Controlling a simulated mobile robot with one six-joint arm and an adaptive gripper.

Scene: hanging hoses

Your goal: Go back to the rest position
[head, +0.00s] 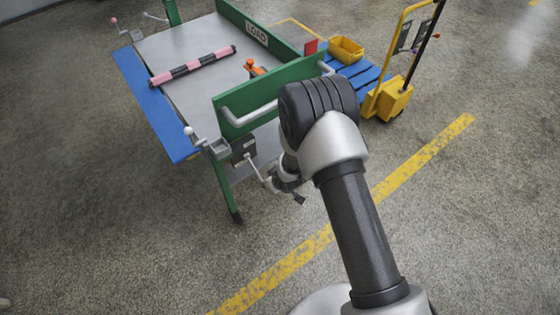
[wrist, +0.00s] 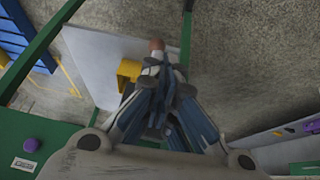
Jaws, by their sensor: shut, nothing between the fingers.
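My arm reaches up from the bottom right of the head view and bends down at the front corner of a green-framed table (head: 205,45). My gripper (head: 297,197) is small there and partly hidden behind my own arm links, low beside the table's front end. In the wrist view my gripper (wrist: 163,78) points away from the camera with its fingers together. I see nothing held between them. A yellow piece (wrist: 128,73) and a pale panel (wrist: 90,58) show just beyond the fingers; I cannot tell whether the fingers touch either.
A pink-and-black striped bar (head: 193,66) lies on the table top. A grey box with a rod (head: 243,149) is on the near table end, close to my wrist. A blue pallet (head: 358,72) with a yellow bin (head: 346,49) and a yellow trolley (head: 388,101) stand right. Floor at left is open.

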